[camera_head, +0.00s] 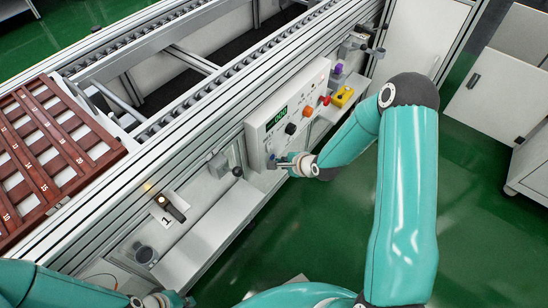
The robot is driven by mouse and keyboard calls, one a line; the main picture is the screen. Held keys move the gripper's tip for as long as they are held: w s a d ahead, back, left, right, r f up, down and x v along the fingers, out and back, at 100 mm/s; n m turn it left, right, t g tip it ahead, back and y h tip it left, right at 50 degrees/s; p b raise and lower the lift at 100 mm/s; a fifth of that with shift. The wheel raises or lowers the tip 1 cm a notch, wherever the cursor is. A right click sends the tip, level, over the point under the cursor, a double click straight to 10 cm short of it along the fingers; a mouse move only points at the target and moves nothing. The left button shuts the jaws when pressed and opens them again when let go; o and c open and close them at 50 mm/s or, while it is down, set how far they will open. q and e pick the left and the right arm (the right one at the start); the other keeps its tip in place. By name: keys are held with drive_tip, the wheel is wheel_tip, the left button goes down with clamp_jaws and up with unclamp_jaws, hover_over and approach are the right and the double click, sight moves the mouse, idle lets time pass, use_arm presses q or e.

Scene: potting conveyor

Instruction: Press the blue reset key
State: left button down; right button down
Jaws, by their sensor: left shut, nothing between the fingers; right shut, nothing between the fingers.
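The white control box (258,148) is fixed to the front of the conveyor frame. It carries a green-lit display (277,118), a black knob (290,128), an orange button (307,112) and a red knob (325,100). My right gripper (273,163) is shut and empty at the lower left part of the box's face. I cannot tell whether it touches the face. The blue reset key cannot be made out clearly; the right gripper covers that part of the box. My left gripper (187,301) is shut and empty at the bottom edge, far from the box.
A brown slatted tray (62,190) with numbered places lies on the conveyor at left. A small lit unit marked 1 (168,207) sits on the frame's front. A yellow part (343,96) is right of the box. A grey ledge (215,235) runs below; green floor lies in front.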

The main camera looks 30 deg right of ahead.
idle(0.4)
drive_tip(key=shift+w+a, duration=0.2)
drive_tip(key=shift+w, duration=0.25)
drive_tip(key=shift+r, duration=0.1)
drive_tip(key=shift+s, duration=0.1)
idle(0.4)
drive_tip(key=shift+s+d, duration=0.2)
drive_tip(key=shift+s, duration=0.15)
drive_tip(key=s+d, duration=0.2)
drive_tip(key=s, duration=0.3)
drive_tip(key=shift+s+d, duration=0.15)
drive_tip(key=shift+s, duration=0.15)
idle(0.9)
